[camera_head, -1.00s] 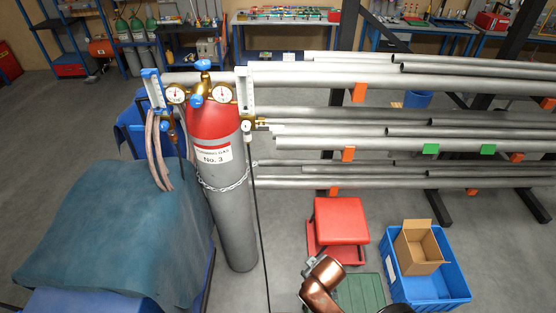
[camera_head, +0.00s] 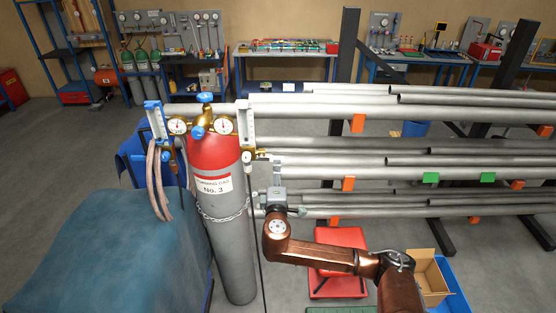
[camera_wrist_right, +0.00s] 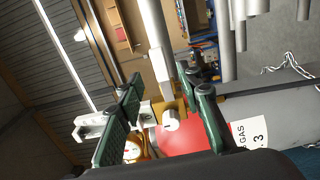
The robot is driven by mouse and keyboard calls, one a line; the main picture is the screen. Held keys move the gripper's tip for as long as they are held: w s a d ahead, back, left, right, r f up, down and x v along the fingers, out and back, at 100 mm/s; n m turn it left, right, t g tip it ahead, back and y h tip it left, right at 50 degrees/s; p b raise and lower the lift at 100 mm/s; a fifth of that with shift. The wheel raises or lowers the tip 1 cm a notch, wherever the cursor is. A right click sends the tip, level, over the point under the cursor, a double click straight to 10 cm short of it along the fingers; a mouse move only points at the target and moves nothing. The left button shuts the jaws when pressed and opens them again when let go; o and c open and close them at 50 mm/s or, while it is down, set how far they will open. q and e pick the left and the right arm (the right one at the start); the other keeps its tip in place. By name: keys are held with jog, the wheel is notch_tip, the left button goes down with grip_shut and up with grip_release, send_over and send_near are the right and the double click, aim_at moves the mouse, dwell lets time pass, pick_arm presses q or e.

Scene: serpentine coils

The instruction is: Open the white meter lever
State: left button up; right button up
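The white-backed meter (camera_head: 246,122) stands on the right side of the regulator on the red-topped gas cylinder (camera_head: 234,250), labelled No. 3. In the right wrist view, a white knob-like lever (camera_wrist_right: 171,118) on a brass fitting (camera_wrist_right: 178,103) lies between the two green fingers of my right gripper (camera_wrist_right: 168,108). The fingers are wide apart, and I see no clear contact with the lever. In the head view, my right gripper (camera_head: 264,172) is just right of the cylinder's shoulder, below the meter; its fingertips are hard to make out. My left gripper is out of view.
A second, blue-topped meter (camera_head: 156,120) and hoses are on the cylinder's left. A chain (camera_head: 222,214) crosses the cylinder. Racked grey pipes (camera_head: 400,160) run behind my right arm. A red stool (camera_head: 340,245) and cardboard box (camera_head: 428,275) stand below.

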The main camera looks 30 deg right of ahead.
aim_at(271, 157)
jog(key=p+x, duration=0.1)
jog(key=x, duration=0.6)
jog(key=shift+w+d+p, duration=0.2)
jog(key=shift+p, duration=0.2)
jog(key=shift+c, duration=0.3)
grip_shut()
